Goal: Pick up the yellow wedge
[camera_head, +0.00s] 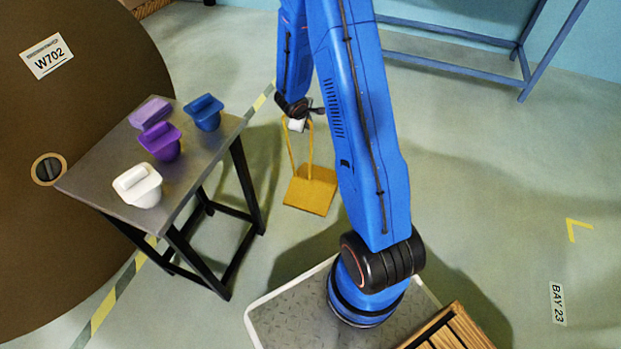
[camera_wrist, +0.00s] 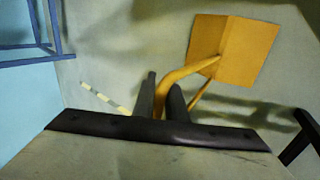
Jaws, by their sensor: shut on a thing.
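The yellow wedge (camera_head: 310,190) has a flat, folded-looking body and a tall looped handle. It hangs below my gripper (camera_head: 300,119) beside the small table, in the middle of the head view. In the wrist view, the yellow wedge (camera_wrist: 232,50) is at the upper right, with its handle running down between the two dark fingers of my gripper (camera_wrist: 162,88). My gripper is shut on the handle. Shadows on the floor lie apart from the wedge, so it looks clear of the floor. The fingers hide a short part of the handle.
A blue frame (camera_head: 455,75) is at back right. Floor at right is clear.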

